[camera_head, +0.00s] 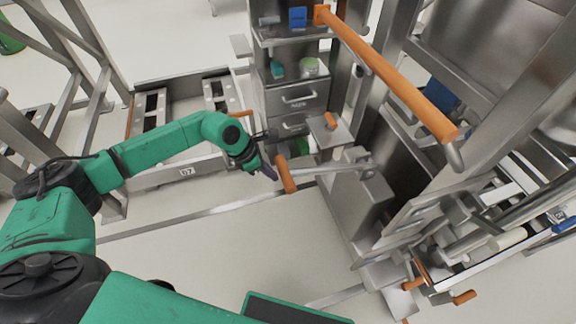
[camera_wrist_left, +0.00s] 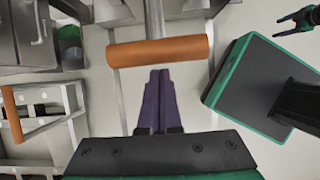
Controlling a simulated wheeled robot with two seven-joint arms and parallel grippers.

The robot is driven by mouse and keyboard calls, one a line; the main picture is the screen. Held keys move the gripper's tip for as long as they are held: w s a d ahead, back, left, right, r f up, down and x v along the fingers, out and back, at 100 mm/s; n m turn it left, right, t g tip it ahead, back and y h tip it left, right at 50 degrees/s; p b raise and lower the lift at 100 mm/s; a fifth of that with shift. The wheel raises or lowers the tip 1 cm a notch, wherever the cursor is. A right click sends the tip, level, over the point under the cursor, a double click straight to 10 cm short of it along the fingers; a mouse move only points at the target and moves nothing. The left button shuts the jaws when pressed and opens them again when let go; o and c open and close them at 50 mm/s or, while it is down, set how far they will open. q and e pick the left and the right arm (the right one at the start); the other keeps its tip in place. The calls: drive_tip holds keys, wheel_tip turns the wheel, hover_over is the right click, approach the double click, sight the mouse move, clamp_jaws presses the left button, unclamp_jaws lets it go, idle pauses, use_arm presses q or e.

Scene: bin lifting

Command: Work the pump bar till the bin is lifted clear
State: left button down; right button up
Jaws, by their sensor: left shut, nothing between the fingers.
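The pump bar (camera_head: 330,170) is a thin steel lever with an orange grip (camera_head: 286,174) at its free end, reaching left from a steel housing. My left gripper (camera_head: 270,173) is shut and empty, just left of the grip. In the left wrist view its purple fingers (camera_wrist_left: 158,85) point at the orange grip (camera_wrist_left: 160,51), which lies crosswise just past the tips; I cannot tell whether they touch. My right gripper (camera_wrist_left: 285,26) shows small at the top right of the wrist view, its fingers apart. I cannot make out the bin for sure.
A long orange bar (camera_head: 385,70) slants across the steel frame at the upper right. A drawer cabinet (camera_head: 295,97) stands behind the lever. A low rack marked 07 (camera_head: 187,170) stands behind my left arm. The floor (camera_head: 235,250) in front is clear.

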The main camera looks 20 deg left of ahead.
use_arm(q)
drive_tip(key=shift+a, duration=0.1)
drive_tip(key=v, duration=1.4)
drive_tip(key=shift+r, duration=0.3)
drive_tip(key=shift+s+a, duration=0.1)
